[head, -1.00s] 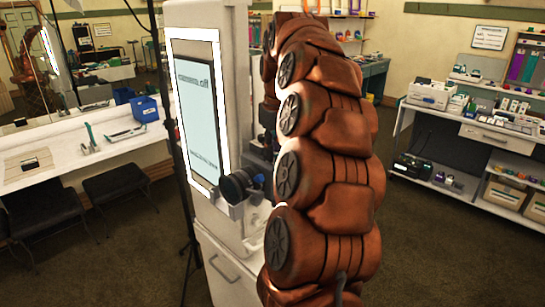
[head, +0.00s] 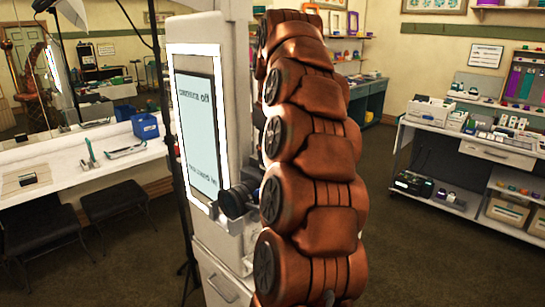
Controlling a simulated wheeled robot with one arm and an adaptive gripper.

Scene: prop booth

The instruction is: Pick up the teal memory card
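I cannot make out a teal memory card in the head view. My copper-coloured arm rises through the middle of the picture and hides part of what stands behind it. My gripper does not show in this view, so I cannot see whether it holds anything. A white kiosk (head: 208,30) with a lit screen (head: 199,125) stands just left of my arm. A dark round piece (head: 236,200) shows at a small ledge on the kiosk, partly behind my arm.
A white counter (head: 60,180) with a blue bin (head: 145,126) runs along the left, with dark stools (head: 120,207) before it. A white shelf unit (head: 455,150) holding many small items stands at the right. The carpet (head: 420,255) between is open.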

